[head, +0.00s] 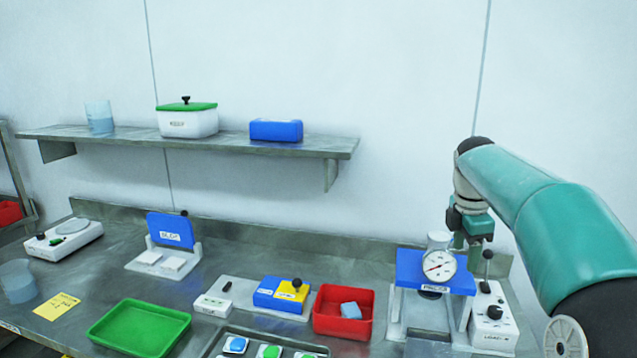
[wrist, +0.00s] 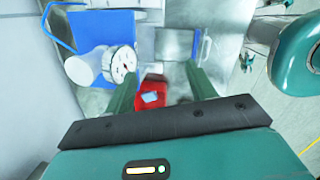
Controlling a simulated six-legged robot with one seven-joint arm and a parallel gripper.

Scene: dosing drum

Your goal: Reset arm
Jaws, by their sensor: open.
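My gripper (head: 470,240) hangs from my arm at the right of the head view, close by the blue-topped press (head: 408,268) and its round gauge (head: 439,265). Part of the gripper overlaps the area behind the gauge, so I cannot tell whether it touches the press. In the wrist view my gripper (wrist: 163,75) has its two green fingers spread apart with nothing between them. The gauge (wrist: 122,65) and the blue press top (wrist: 92,32) lie left of the fingers there. The red bin (wrist: 150,122) shows beyond the fingers.
A control box with a lever (head: 492,318) stands right of the press. A red bin (head: 330,325) holds a light blue block (head: 351,310). A green tray (head: 140,328) and a blue-and-yellow block (head: 268,292) are farther left. A shelf (head: 230,142) runs along the wall.

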